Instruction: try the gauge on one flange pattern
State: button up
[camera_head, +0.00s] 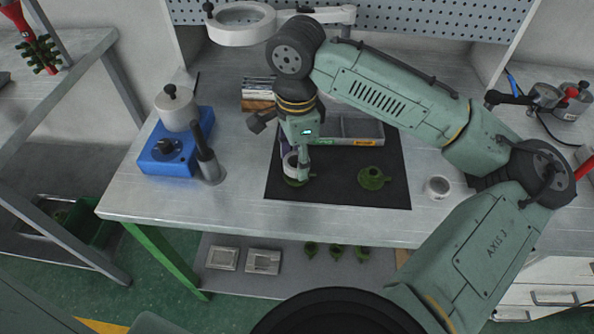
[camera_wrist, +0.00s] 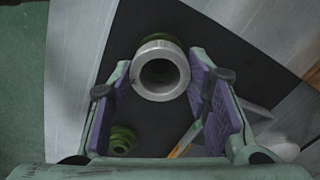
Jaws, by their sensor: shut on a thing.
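My gripper (camera_head: 296,166) is shut on a silver ring gauge (camera_wrist: 160,70), between its purple pads in the wrist view. In the head view the ring gauge (camera_head: 288,164) is upright, partly hidden by a finger. A green flange pattern (camera_head: 297,182) is on the black mat below it; its edge (camera_wrist: 176,41) shows behind the ring in the wrist view. I cannot tell whether the ring touches it. A second green flange pattern (camera_head: 373,178) stands apart on the mat to the right; it also shows in the wrist view (camera_wrist: 122,138).
A grey tray (camera_head: 351,131) stands at the back of the black mat (camera_head: 338,193). A blue device with a pot (camera_head: 176,141) and a dark-handled tool in a holder (camera_head: 207,160) stand left. A small pale round cup (camera_head: 438,187) is right of the mat. Several green patterns (camera_head: 337,252) lie on the lower shelf.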

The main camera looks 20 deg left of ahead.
jog(key=shift+f, duration=0.95)
dwell(2.5)
jog(key=shift+r, duration=0.1)
jog(key=shift+r+p, duration=1.85)
jog(key=shift+r, duration=1.3)
